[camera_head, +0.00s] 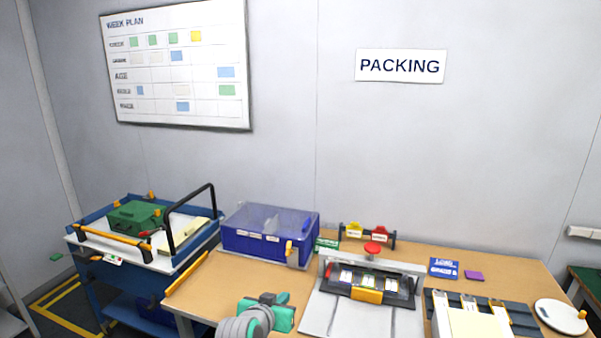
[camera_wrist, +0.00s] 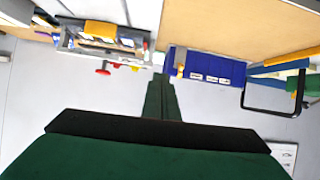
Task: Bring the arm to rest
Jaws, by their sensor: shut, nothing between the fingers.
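My arm reaches in from the bottom of the head view, with my gripper (camera_head: 268,299) low over the front of the wooden table (camera_head: 205,290), left of the grey packing fixture. Its body is green. In the wrist view my gripper (camera_wrist: 161,80) shows its green fingers together with nothing between them. The picture there is upside down, with the blue bin beyond the fingers. I cannot tell in the head view how far the gripper is above the table.
A blue lidded bin (camera_head: 262,243) stands behind my gripper. A blue cart (camera_head: 90,290) with a black handle stands left.

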